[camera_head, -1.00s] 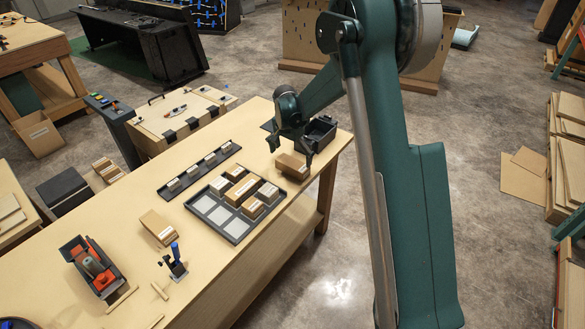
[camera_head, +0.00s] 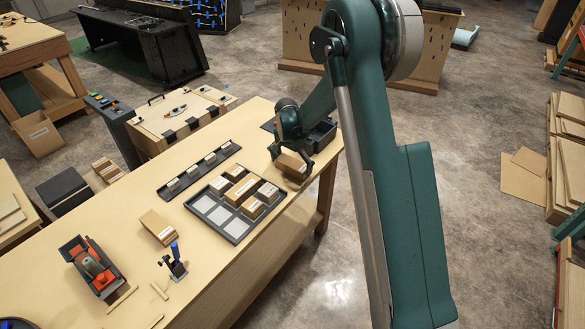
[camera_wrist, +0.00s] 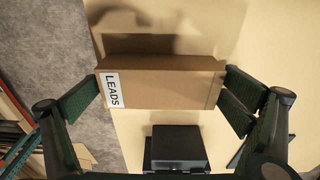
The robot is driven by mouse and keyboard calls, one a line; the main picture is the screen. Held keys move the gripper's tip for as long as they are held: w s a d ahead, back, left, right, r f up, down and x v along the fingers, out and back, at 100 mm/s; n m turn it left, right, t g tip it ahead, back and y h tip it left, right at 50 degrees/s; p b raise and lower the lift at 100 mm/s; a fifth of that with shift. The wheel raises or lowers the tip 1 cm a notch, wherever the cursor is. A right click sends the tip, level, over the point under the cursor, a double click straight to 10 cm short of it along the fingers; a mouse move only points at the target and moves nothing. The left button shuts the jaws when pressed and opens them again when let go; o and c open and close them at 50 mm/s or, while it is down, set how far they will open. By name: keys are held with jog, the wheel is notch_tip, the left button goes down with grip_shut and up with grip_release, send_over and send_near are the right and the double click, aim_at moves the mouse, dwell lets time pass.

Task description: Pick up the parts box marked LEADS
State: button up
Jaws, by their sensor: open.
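The parts box marked LEADS (camera_wrist: 165,88) is a brown cardboard box with a white label at its left end in the wrist view. In the head view the box (camera_head: 292,166) sits near the right end of the workbench, partly covered by my gripper. My gripper (camera_wrist: 168,93) is open, with one finger at each end of the box. The left finger is close to the label end and the right finger close to the other end; I cannot tell whether they touch it. In the head view my gripper (camera_head: 290,160) is at the box.
A grey tray (camera_head: 203,222) with several small boxes and empty squares lies left of the box. A narrow dark rack (camera_head: 171,190) is behind it. A black bin (camera_head: 322,133) stands close beyond my gripper. The workbench's (camera_head: 112,225) right edge is near the box.

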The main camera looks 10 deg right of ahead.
aim_at(293, 163)
jog(key=shift+c, duration=0.2)
jog(key=c, duration=0.7)
jog(key=shift+r, duration=0.2)
notch_tip(293, 163, up, 10)
jog(key=shift+f, duration=0.15)
dwell(0.7)
